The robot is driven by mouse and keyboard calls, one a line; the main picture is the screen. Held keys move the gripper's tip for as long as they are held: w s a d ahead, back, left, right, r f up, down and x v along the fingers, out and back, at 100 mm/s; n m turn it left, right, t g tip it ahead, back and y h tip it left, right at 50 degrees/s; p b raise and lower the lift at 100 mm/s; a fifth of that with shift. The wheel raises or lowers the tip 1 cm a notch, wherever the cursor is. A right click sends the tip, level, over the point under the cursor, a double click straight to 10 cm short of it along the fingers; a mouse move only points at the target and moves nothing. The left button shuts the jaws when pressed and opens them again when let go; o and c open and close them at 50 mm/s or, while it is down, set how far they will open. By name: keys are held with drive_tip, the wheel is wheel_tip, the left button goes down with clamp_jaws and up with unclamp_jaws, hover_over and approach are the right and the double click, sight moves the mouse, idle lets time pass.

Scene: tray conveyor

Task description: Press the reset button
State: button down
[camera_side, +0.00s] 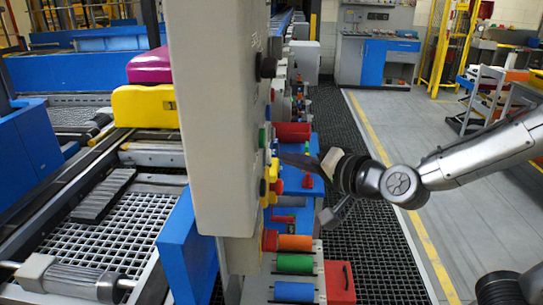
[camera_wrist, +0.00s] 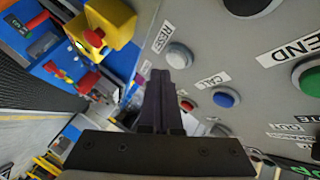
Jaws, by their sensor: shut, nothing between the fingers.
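The reset button (camera_wrist: 179,56) is a white round button in a grey ring on the grey panel (camera_wrist: 205,45), beside a label reading RESET (camera_wrist: 163,38). My gripper (camera_wrist: 160,76) is shut and empty, its dark fingertips just below and left of the white button in the wrist view. Whether they touch it I cannot tell. In the side view my gripper (camera_side: 284,158) reaches from the right to the button face of the tall grey panel box (camera_side: 215,110). The white button cannot be made out there.
A yellow box with a red mushroom button (camera_wrist: 95,38) stands out at upper left. Coloured cylinders (camera_side: 295,243) sit below my gripper.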

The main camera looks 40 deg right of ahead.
drive_tip(key=shift+w+a, duration=0.1)
drive_tip(key=shift+a, duration=0.05)
idle(0.5)
drive_tip(key=shift+w+a, duration=0.2)
drive_tip(key=shift+w+a, duration=0.35)
idle(1.0)
drive_tip(key=shift+s+d, duration=0.65)
drive_tip(key=shift+d, duration=0.05)
idle(0.3)
drive_tip(key=shift+s+d, duration=1.75)
drive_tip(key=shift+s, duration=0.05)
